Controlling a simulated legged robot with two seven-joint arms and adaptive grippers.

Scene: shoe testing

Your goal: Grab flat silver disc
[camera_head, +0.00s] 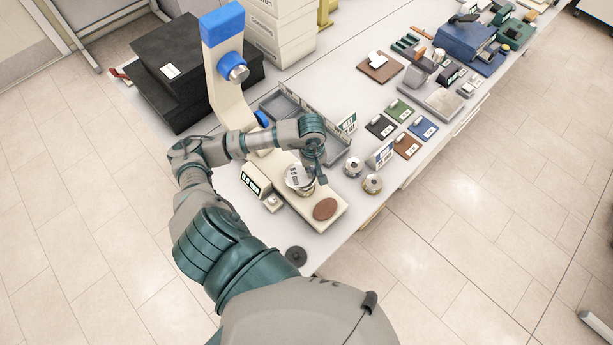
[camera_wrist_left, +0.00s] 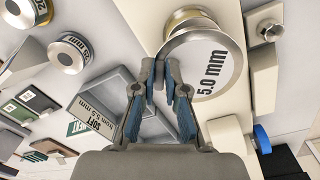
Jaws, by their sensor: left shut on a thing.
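A flat silver disc (camera_head: 297,181) marked "5.0 mm" is over the cream base of the testing device (camera_head: 331,193). In the left wrist view the silver disc (camera_wrist_left: 203,62) shows its labelled face, with a brass-coloured part behind its upper edge. My left gripper (camera_head: 318,180) reaches down at the disc's right side. In the left wrist view the left gripper (camera_wrist_left: 161,72) has its fingertips close together at the disc's rim, shut on it. I cannot tell whether the disc touches what is under it. My right gripper is not in view.
Two other silver and brass discs (camera_head: 352,167) (camera_head: 372,184) stand on the table to the right. A brown round pad (camera_head: 325,209) lies on the device base's front end. A grey tray (camera_head: 341,153) is behind the gripper. The device's tall column (camera_head: 229,90) rises at the left.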

